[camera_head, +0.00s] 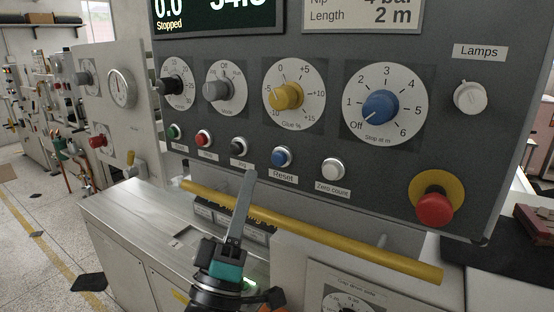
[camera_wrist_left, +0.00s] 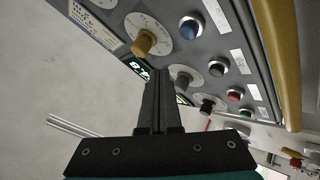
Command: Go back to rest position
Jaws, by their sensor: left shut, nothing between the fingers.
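My left gripper (camera_head: 246,178) rises from the bottom of the head view with its fingers together and nothing between them. It is in front of the grey control panel (camera_head: 400,190), just below the row of push buttons. In the head view its tip shows just below the black button (camera_head: 239,147). The left wrist view shows the closed fingers (camera_wrist_left: 158,90) pointing up at the panel's knobs and buttons. Whether the tip touches the panel I cannot tell. My right gripper is in neither view.
A yellow bar (camera_head: 310,232) runs across the front below the panel, close to my left gripper. The panel carries a blue knob (camera_head: 381,106), a yellow knob (camera_head: 287,96) and a red emergency button (camera_head: 434,209). A metal cabinet top (camera_head: 140,215) lies to the left.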

